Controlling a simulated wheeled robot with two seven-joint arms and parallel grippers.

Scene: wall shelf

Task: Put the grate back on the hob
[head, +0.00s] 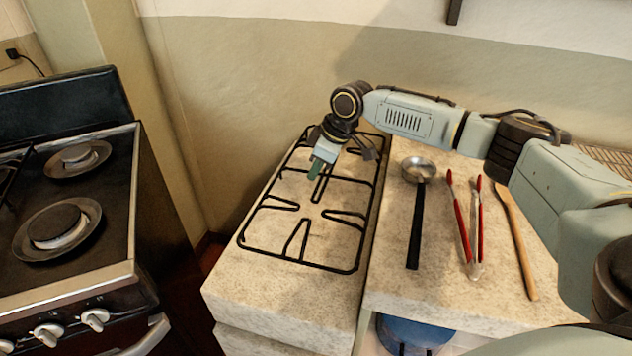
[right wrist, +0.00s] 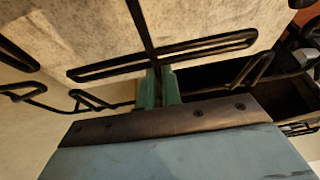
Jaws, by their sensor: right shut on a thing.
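The black wire grate (head: 300,260) lies over the pale speckled counter in the head view; I cannot tell if it touches the counter or is slightly raised. My right gripper (head: 316,168) reaches down from above and is shut on a bar of the grate near its far middle part. In the right wrist view, its green fingertips (right wrist: 158,86) close on the grate's bars (right wrist: 215,43). The hob (head: 112,215) is on the dark stove at the left, with two uncovered burners (head: 57,230) facing the counter. My left gripper is not in view.
A ladle (head: 416,215), red tongs (head: 462,225) and a wooden spoon (head: 517,240) lie on the right counter. A dark gap separates the stove from the counter. Another grate (head: 8,172) shows at the hob's left edge. Stove knobs (head: 95,319) line its front.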

